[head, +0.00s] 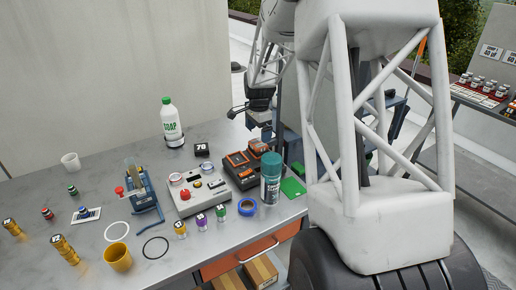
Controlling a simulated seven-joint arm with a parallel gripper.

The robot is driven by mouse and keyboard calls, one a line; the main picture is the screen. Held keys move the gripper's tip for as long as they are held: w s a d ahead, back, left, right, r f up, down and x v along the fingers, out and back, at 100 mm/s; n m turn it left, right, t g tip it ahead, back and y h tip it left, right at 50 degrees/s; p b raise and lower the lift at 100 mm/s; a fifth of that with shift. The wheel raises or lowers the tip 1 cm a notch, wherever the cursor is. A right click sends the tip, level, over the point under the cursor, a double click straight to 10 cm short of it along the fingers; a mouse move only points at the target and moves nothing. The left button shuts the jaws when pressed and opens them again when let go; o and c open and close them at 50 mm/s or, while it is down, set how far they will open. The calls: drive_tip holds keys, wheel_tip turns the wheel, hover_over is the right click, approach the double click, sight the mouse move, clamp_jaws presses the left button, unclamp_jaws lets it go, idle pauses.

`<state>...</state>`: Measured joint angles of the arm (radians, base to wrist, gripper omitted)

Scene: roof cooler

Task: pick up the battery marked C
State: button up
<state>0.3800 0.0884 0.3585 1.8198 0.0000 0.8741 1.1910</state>
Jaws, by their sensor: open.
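Two orange-and-black blocks that look like battery packs (238,160) sit side by side on a dark unit on the grey bench. The second pack (258,147) is just right of and behind the first. Their markings are too small to read, so I cannot tell which thing bears the C. A small black block with a white mark (202,149) lies to their left. My gripper (249,122) is small and dark in this view, behind the packs and above the bench. Its jaws are apart and appear empty. My large white arm link hides the bench's right end.
A soap bottle (171,122) stands at the back. A grey control box (198,190), a teal spray can (271,178) and a blue tape roll (247,206) are near the packs. A yellow cup (117,257) is at front left. The back-left bench is mostly clear.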

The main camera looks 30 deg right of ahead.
sight(258, 143)
drive_tip(key=shift+f, duration=0.9)
drive_tip(key=shift+w+f, duration=0.15)
drive_tip(key=shift+f, duration=2.45)
drive_tip(key=c, duration=1.1)
